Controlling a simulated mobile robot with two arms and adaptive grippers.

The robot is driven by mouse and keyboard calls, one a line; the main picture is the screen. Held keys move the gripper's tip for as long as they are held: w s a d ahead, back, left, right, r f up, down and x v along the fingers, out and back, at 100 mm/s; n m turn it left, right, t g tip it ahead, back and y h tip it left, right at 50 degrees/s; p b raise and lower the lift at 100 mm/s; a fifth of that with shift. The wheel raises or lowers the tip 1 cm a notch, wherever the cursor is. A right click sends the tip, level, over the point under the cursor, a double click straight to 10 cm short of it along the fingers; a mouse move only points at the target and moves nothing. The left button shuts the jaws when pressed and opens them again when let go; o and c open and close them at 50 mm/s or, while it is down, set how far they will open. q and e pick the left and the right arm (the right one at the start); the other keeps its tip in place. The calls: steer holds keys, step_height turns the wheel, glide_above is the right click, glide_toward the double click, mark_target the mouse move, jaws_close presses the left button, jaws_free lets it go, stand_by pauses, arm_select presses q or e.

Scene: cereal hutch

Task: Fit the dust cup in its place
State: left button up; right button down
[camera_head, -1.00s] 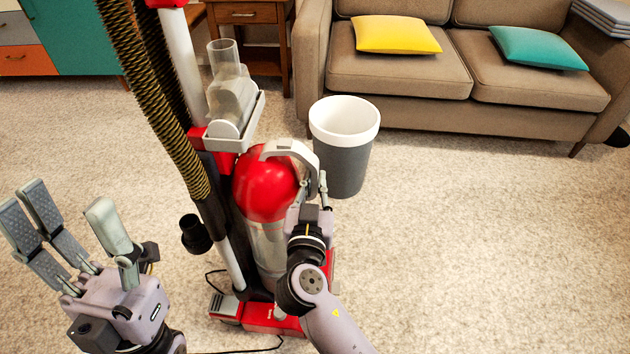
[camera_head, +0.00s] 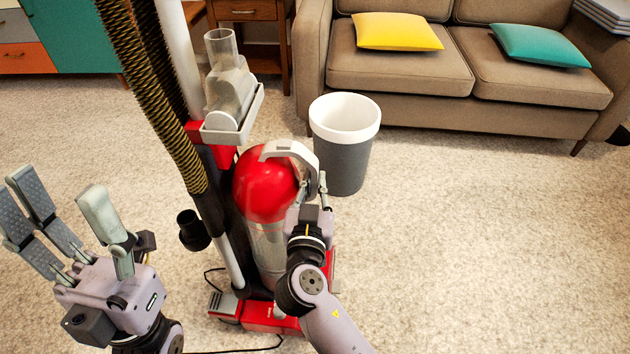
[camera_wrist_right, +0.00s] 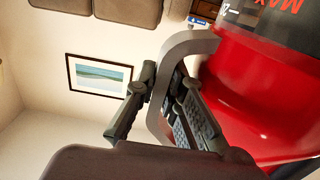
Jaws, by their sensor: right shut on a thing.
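The dust cup (camera_head: 264,185) has a red domed top, a clear lower body and a light grey handle (camera_head: 290,151). It stands upright against the front of the red and grey upright vacuum cleaner (camera_head: 222,132), above its red base. Whether it is seated there I cannot tell. My right gripper (camera_head: 318,188) is shut on the handle at the cup's right side. The right wrist view shows the fingers (camera_wrist_right: 172,100) around the grey handle, beside the red cup. My left gripper (camera_head: 68,222) is open and empty at the lower left, apart from the vacuum.
A grey bin (camera_head: 343,150) with a white rim stands just behind and right of the cup. A brown sofa (camera_head: 450,100) is at the back. A ribbed hose (camera_head: 150,90) runs down the vacuum's left side. A cord lies on the carpet. The carpet at right is clear.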

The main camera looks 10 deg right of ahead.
steer(key=shift+r, duration=0.25)
steer(key=c, duration=1.9)
jaws_free()
steer(key=shift+c, duration=0.2)
steer(key=o, duration=0.3)
steer(key=shift+o, duration=0.2)
steer(key=shift+f, duration=0.1)
steer(key=shift+f, duration=0.1)
